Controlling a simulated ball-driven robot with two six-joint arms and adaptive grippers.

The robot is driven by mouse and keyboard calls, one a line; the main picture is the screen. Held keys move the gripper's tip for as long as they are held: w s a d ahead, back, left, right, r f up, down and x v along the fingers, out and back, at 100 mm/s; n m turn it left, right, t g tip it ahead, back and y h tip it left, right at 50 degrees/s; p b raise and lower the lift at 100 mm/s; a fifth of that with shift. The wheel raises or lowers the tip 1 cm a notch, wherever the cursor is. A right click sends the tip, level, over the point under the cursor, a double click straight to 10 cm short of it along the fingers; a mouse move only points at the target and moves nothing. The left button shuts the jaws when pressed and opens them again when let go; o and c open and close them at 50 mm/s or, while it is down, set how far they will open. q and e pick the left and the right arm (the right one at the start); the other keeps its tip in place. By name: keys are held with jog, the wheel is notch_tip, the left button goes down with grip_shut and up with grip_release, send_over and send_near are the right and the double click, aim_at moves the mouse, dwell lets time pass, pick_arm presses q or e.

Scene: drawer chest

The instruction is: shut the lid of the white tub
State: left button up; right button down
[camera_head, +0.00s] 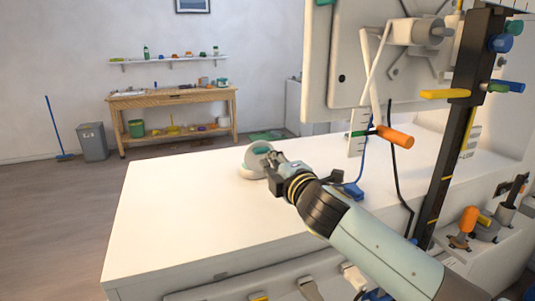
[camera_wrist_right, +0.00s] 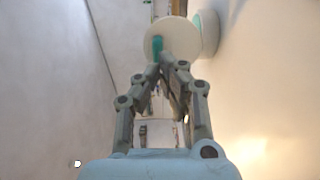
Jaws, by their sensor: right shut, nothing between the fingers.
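The white tub (camera_head: 250,172) stands on the white chest top, just beyond my right gripper in the head view. Its round lid (camera_wrist_right: 178,32) looks raised and tilted up from the tub; a teal part (camera_wrist_right: 157,48) shows on it. The tub also shows in the right wrist view (camera_wrist_right: 214,33), to the right of the lid, partly hidden by it. My right gripper (camera_head: 268,160) is shut and empty, its fingertips (camera_wrist_right: 168,60) close in front of the lid; I cannot tell whether they touch it. My left gripper is not in view.
The white chest top (camera_head: 170,220) is clear to the left and front of the tub. A tall panel (camera_head: 340,65) and a dark post (camera_head: 455,130) with coloured pegs stand at the right. A blue object (camera_head: 354,190) and cables lie right of my gripper.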

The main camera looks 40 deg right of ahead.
jog(key=shift+x, duration=1)
jog(key=shift+w, duration=0.3)
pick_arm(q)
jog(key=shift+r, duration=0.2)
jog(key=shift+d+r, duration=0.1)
pick_arm(e)
jog(key=shift+w, duration=0.1)
